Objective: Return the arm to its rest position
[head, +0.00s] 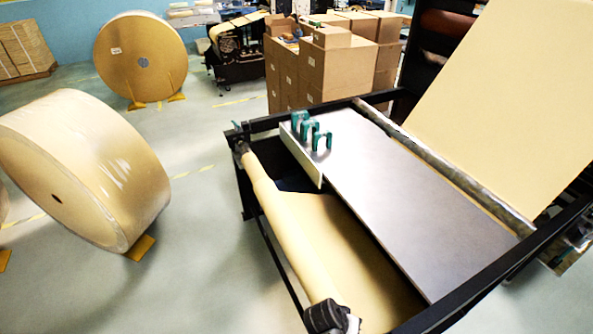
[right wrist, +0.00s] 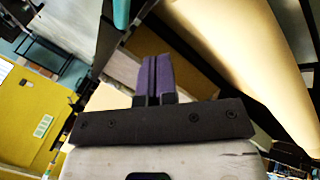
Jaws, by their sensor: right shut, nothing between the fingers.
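My right gripper (right wrist: 153,75) shows in the right wrist view. Its two purple fingers are pressed together with nothing between them. Neither gripper nor arm shows in the head view, so my left gripper is out of sight. In the right wrist view the fingers appear in front of black frame bars and a pale surface. I cannot tell how far they are from these.
A black-framed machine carries a grey table (head: 400,200), teal handles (head: 311,132), a kraft paper roller (head: 285,235) and a sloping kraft sheet (head: 510,110). Large kraft rolls (head: 90,165) (head: 140,58) stand left. Stacked cartons (head: 335,65) stand behind. Some floor (head: 200,235) is clear.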

